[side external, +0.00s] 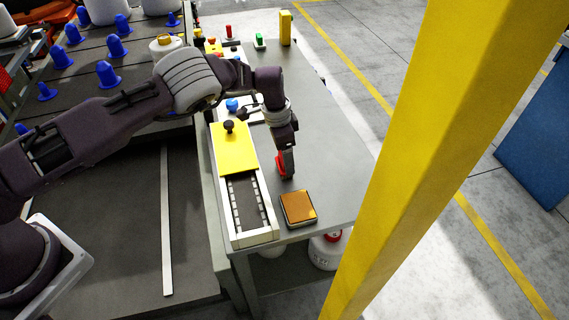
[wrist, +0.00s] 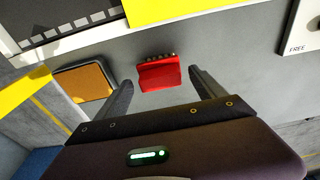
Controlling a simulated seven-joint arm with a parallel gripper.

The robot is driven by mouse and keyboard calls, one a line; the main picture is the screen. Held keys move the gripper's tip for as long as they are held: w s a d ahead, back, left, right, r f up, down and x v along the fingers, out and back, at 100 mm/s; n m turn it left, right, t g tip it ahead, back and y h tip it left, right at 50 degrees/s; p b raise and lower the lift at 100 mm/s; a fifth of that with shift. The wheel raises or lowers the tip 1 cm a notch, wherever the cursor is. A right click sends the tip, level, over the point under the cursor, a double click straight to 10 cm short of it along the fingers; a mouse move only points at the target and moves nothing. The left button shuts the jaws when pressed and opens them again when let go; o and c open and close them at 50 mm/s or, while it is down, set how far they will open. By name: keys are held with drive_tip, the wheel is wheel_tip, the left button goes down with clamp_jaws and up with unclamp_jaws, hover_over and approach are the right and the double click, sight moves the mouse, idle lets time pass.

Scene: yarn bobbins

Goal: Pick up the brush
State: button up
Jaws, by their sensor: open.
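A red block-like object (wrist: 160,76) with a row of small dark tufts along its far edge lies on the grey table; it looks like the brush. It also shows in the side external view (side external: 280,164), partly hidden by my gripper. My gripper (wrist: 161,82) is open, with one finger to the left and one to the right of the brush in the wrist view. I see a gap between each finger and the brush. In the side external view my gripper (side external: 288,164) points down at the brush; whether it touches the table I cannot tell.
An orange-topped, dark-edged box (side external: 298,209) sits near the table's front edge. A long tray with a yellow cover (side external: 236,152) and black knob lies left of the brush. A yellow post (side external: 440,150) stands in the foreground. The grey table (side external: 325,150) is clear to the right.

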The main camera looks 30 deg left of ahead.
drive_tip(key=shift+f, duration=0.55)
drive_tip(key=c, duration=1.5)
wheel_tip(320, 180, up, 10)
drive_tip(key=shift+r, duration=0.1)
drive_tip(key=o, duration=0.7)
drive_tip(key=c, duration=0.5)
